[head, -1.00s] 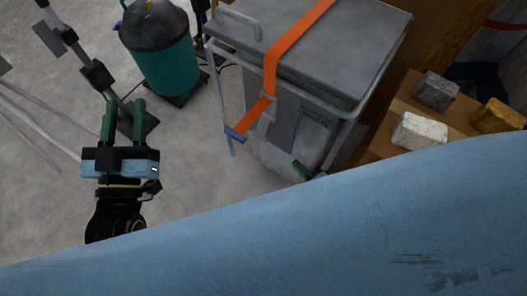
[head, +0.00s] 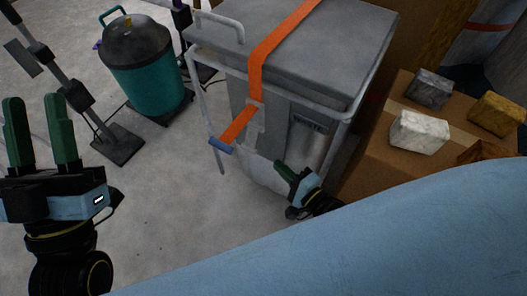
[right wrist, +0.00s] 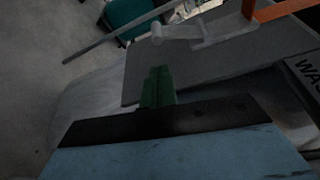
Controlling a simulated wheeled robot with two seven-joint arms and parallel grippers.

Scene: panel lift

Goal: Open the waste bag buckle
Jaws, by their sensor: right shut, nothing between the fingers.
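The waste bin (head: 310,50) is grey with a flat lid, in a pale tube frame. An orange strap (head: 262,70) runs over the lid and down its front, through a grey buckle (head: 255,122), to a blue end tab (head: 221,145). The strap also shows at the top right of the right wrist view (right wrist: 275,12), by a pale metal fitting with a rounded end (right wrist: 190,35). My right gripper (head: 279,165) is shut and empty, below and right of the buckle, apart from it. Its green fingers show in the right wrist view (right wrist: 158,72). My left gripper (head: 38,98) is open and empty at far left.
A teal canister with a dark lid (head: 150,75) stands left of the bin. A dark stand (head: 65,95) is further left. A cardboard box (head: 375,160) with several stone blocks (head: 420,130) is at right. My blue body fills the bottom right.

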